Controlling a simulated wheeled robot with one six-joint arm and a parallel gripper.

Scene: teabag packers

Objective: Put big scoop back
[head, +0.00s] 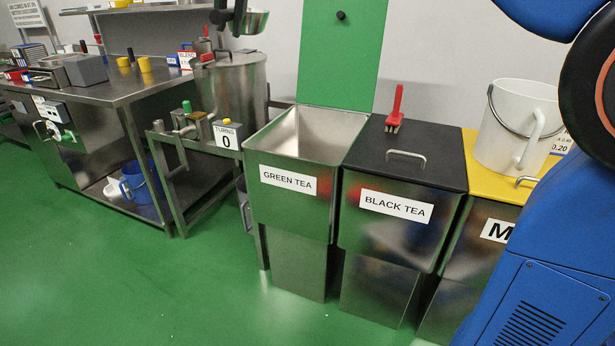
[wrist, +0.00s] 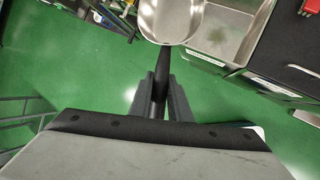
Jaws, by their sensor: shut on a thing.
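The big scoop has a shiny metal bowl (wrist: 170,18) and a dark handle (wrist: 161,66). In the wrist view my gripper (wrist: 160,88) is shut on that handle, with the bowl pointing away. In the head view the scoop (head: 254,20) hangs in the air at the top, and my gripper (head: 224,16) is partly cut off by the frame edge. The open green tea bin (head: 299,134) is below and to the right of the scoop. I cannot make out the scoop's contents.
The green lid (head: 340,55) stands raised. A white bucket (head: 516,130) stands on the yellow lid (head: 471,168). A steel drum (head: 232,92) and bench (head: 110,90) are left; green floor is open in front.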

